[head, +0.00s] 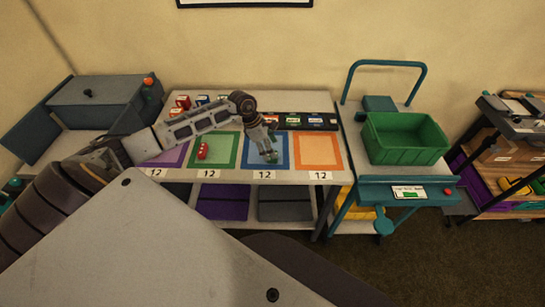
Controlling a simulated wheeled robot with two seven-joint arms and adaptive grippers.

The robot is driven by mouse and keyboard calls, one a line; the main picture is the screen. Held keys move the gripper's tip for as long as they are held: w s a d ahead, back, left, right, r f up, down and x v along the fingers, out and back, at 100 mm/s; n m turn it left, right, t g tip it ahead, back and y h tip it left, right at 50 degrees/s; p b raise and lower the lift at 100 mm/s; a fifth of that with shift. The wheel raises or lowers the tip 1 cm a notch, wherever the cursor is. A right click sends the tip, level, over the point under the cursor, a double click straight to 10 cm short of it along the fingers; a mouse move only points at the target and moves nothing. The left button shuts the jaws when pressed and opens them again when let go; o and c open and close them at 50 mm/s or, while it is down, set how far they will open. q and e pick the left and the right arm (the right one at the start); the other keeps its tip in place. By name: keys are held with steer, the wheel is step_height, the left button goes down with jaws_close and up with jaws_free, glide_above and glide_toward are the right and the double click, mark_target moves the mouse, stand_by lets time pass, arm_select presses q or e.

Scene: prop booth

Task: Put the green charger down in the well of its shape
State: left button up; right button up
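My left gripper (268,152) hangs over the blue-bordered square on the table, fingers pointing down. A small dark green shape shows at its fingertips; it is too small to tell whether this is the green charger or part of the gripper. A black tray (333,127) with several compartments lies along the table's back right, behind the gripper. Small red, green and blue labelled things sit in it, one with a green face (293,121). No well of the charger's shape can be made out. My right gripper is out of view.
The table has purple, green (227,163), blue (247,162) and orange (317,152) squares. A red object (202,151) stands on the green one; the orange one is empty. Small boxes (183,102) stand at back left. A green crate (405,150) is on the cart at right.

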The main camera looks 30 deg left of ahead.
arm_select(q)
steer(key=shift+w+d+f, duration=0.1)
steer(key=shift+d+f, duration=0.25)
steer(key=shift+f, duration=0.25)
steer(key=shift+p+x, duration=0.35)
steer(key=shift+x, duration=0.8)
steer(key=c, duration=1.2)
steer(key=shift+c, duration=0.2)
steer(key=shift+w+a+r, duration=0.1)
steer(key=shift+r, duration=0.6)
step_height(320, 180, up, 9)
steer(key=b, duration=0.1)
